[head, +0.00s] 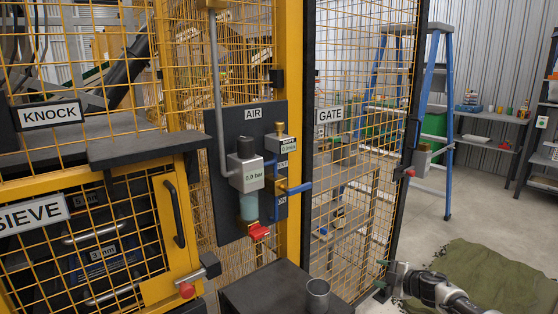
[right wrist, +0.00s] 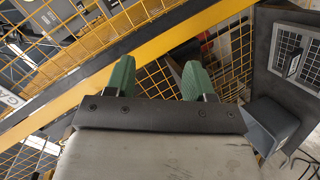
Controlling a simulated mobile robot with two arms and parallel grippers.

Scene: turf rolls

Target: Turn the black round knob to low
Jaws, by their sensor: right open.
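A black round knob (head: 246,146) sits on top of the grey regulator body on the AIR panel (head: 211,125) in the head view. The display below it reads 0.0 bar. No "low" mark is legible. My right gripper (head: 383,273) is low and right of the panel, well apart from the knob, near the foot of the GATE mesh. In the right wrist view (right wrist: 159,78) its two green fingers are spread with nothing between them. Yellow framing and mesh show beyond them; I cannot make out the knob there. My left gripper is out of view.
A grey cup (head: 317,294) stands on a dark bench (head: 260,290) below. The mesh gate (head: 350,180) lies between panel and right-hand floor. A green tarp (head: 485,275) covers floor at right.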

